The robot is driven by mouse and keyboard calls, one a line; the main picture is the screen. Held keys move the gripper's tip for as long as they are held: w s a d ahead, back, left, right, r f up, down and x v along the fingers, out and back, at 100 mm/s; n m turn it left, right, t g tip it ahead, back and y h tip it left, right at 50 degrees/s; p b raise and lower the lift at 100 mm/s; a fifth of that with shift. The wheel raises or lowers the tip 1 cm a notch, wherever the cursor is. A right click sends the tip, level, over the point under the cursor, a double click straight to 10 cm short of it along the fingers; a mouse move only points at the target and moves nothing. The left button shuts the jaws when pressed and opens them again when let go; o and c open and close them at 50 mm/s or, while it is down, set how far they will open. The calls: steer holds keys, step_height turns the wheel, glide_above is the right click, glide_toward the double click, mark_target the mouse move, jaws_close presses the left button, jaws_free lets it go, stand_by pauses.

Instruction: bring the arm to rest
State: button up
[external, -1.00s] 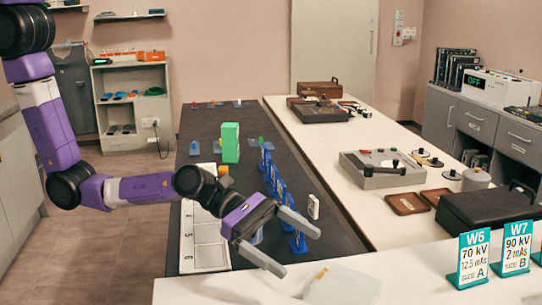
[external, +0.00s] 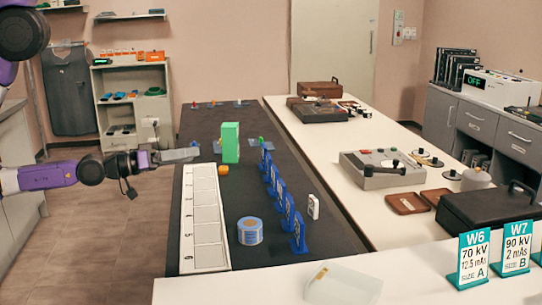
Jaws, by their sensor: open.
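My purple and black arm comes in from the left edge in the external view. My gripper (external: 176,155) points right, just past the left edge of the dark table (external: 325,240) and near its far half. Its grey fingers are seen edge-on and overlap in the picture. I see nothing held between them. A green block (external: 230,143) stands upright to the right of the fingertips, with a gap between.
A white numbered strip (external: 203,240) lies along the table's left side. A blue round roll (external: 250,231) and a row of blue stands (external: 287,210) are to the right. Open floor (external: 100,240) lies left.

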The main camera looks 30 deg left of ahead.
steer(key=s+a+y, duration=0.5)
steer(key=s+a, duration=0.1)
steer(key=a, duration=0.4)
steer(key=s+a+n+y, duration=0.1)
steer(key=s+a+y, duration=0.4)
steer(key=a, duration=0.5)
steer(key=shift+s+a+b, duration=0.25)
steer(key=shift+s+b, duration=0.15)
steer(key=shift+s, duration=0.7)
